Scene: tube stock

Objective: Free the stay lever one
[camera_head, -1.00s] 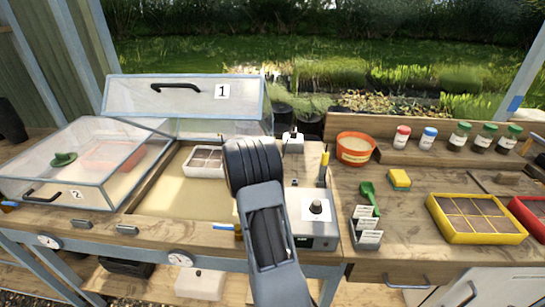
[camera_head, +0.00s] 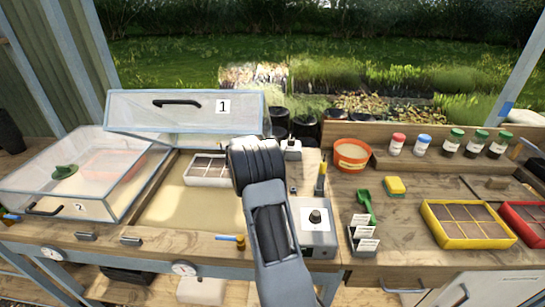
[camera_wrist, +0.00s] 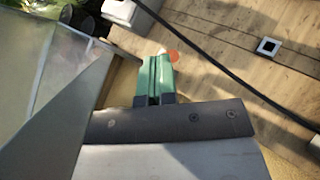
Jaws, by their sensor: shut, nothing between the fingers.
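Lid 1 (camera_head: 186,113), a clear panel marked "1", stands raised over the sandy bed (camera_head: 185,210). A small lever with a blue grip and yellow end (camera_head: 228,238) sits on the bench's front edge below this bed; I cannot tell for sure that it is stay lever one. My gripper (camera_wrist: 155,62) has green fingers, shut and empty, seen in the wrist view beside a clear panel. A small orange-red round part (camera_wrist: 171,57) shows just beyond the fingertips; I cannot tell what it belongs to. In the head view my own arm hides the fingers.
Lid 2 (camera_head: 79,207) lies closed at the left. A seed tray (camera_head: 205,170) sits at the back of the open bed. A grey control box (camera_head: 315,236) stands right of my arm. A black cable (camera_wrist: 215,62) crosses the wood in the wrist view.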

